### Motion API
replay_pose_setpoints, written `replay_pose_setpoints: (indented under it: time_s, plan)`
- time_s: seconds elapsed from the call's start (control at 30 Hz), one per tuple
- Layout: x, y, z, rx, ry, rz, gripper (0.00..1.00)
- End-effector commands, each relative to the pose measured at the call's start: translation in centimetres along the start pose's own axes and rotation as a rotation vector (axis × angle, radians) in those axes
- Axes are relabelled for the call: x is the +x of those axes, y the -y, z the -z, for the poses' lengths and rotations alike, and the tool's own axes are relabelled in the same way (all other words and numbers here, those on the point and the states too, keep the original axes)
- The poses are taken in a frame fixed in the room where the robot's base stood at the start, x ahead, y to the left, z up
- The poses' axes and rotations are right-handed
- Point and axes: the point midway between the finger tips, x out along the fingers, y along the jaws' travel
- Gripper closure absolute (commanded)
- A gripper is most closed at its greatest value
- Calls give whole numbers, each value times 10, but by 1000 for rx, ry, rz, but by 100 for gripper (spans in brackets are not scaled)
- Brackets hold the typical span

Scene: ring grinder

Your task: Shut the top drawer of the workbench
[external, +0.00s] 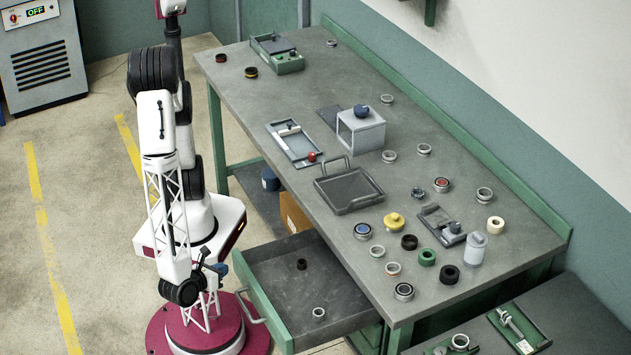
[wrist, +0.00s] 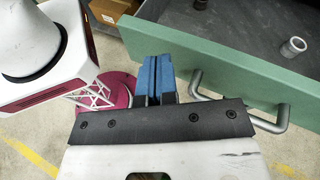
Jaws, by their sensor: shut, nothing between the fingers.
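The top drawer (external: 345,290) of the workbench (external: 275,105) stands pulled out at the near left end, its grey floor showing. Its green front (wrist: 225,62) and metal handle (wrist: 245,112) are also in the wrist view. My gripper (external: 222,268) is outside the drawer, close to its front panel near the far end. In the wrist view, the blue fingers (wrist: 154,76) are together and empty, left of the handle. Whether they touch the front cannot be told.
A dark ring (external: 302,264) and a grey ring (external: 318,313) lie in the drawer. The benchtop holds a black tray (external: 350,190), a grey box (external: 361,130) and several rings. The floor left of my base is clear, with yellow lines (external: 45,245).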

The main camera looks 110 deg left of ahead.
Motion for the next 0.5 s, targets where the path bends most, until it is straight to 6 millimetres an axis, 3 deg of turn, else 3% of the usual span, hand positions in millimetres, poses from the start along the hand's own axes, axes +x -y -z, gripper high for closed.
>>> replay_pose_setpoints:
  time_s: [0.5]
  plan:
    - [-49,-42,74,181,202,350,100]
